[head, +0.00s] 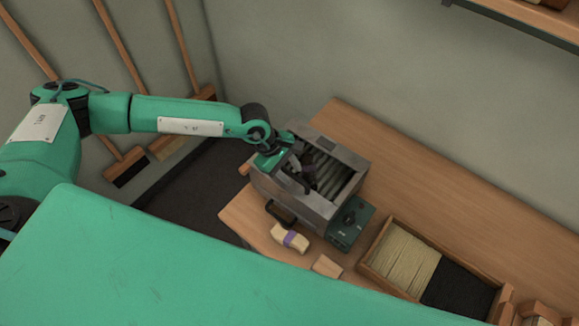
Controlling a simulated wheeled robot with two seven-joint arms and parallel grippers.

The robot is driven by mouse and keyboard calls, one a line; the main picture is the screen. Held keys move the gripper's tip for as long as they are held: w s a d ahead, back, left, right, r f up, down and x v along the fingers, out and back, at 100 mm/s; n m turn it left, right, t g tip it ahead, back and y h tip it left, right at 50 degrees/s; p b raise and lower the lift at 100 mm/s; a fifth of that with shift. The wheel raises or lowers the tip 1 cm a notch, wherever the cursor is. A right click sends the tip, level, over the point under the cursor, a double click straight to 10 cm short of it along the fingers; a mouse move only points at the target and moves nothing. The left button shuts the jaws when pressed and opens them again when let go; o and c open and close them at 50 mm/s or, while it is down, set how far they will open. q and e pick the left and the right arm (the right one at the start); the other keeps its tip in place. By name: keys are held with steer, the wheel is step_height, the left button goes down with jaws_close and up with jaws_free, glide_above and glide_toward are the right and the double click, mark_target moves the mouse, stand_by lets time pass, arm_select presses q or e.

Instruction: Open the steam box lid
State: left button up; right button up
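The steam box (288,193) is a grey metal box on the wooden workbench, with a dark handle (279,213) low on its front left. Its top shows an opening with several pale slats inside, and a grey rim at the back. I cannot clearly make out the lid apart from the rim. My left gripper (303,175) is over the left part of the opening, its dark fingers pointing down and right; it hides part of the box. Whether the fingers touch or hold anything is too small to tell. My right gripper is out of view.
A dark green control unit (350,222) with a knob adjoins the box's right side. A bundle with a purple band (290,238) and a small wooden block (327,266) lie in front. A wooden tray (375,245) holds pale and black bristles. Brooms lean at the left wall. The bench behind is clear.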

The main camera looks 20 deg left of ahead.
arm_select(q)
steer(key=shift+f, duration=0.1)
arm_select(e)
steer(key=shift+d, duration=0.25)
arm_select(q)
jaws_close()
steer(key=shift+w, duration=0.1)
